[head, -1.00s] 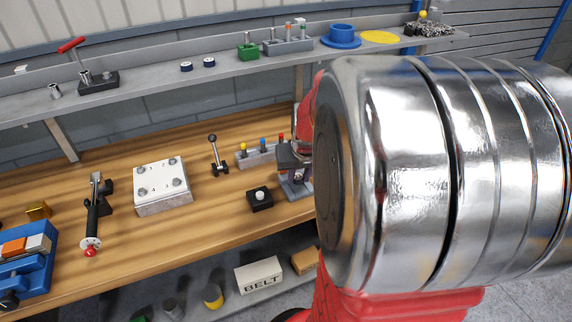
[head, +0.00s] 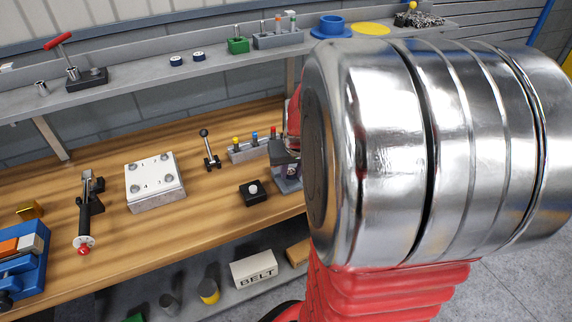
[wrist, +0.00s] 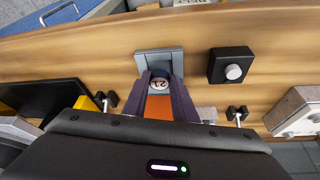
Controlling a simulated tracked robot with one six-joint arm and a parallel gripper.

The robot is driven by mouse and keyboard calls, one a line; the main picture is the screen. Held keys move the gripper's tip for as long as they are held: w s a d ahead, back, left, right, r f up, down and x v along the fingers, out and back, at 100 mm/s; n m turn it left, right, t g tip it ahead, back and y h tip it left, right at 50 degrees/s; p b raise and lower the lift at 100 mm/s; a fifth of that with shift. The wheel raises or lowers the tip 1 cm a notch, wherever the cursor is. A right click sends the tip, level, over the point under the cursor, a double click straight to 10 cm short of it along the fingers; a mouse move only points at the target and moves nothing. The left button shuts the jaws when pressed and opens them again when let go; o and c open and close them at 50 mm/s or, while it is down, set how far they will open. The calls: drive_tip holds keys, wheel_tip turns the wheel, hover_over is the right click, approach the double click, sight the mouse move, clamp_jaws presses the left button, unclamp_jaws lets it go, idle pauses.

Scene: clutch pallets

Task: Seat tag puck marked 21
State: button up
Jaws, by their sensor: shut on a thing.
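The tag puck marked 21 (wrist: 159,85) shows its pale round face between the dark purple fingers of my gripper (wrist: 161,77) in the wrist view. My gripper is shut on it. The number reads upside down there. A grey block-like fixture (wrist: 158,57) lies just beyond the fingertips, overlapping them in the picture. I cannot tell whether the puck touches it. An orange surface (wrist: 158,107) shows between the fingers. In the head view the grey fixture (head: 289,184) stands near the bench front, partly hidden by my silver and red arm, and the puck cannot be made out.
A black box with a white button (head: 253,193) sits left of the fixture; it also shows in the wrist view (wrist: 231,66). A rack with coloured-topped pegs (head: 252,147) and a lever (head: 208,150) stand behind. Two dark pucks (head: 187,59) lie on the shelf.

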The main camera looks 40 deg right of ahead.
drive_tip(key=shift+f, duration=0.7)
drive_tip(key=o, duration=1.1)
drive_tip(key=shift+o, duration=0.7)
drive_tip(key=shift+o, duration=1.2)
drive_tip(key=shift+r, duration=0.15)
drive_tip(key=shift+r, duration=3.35)
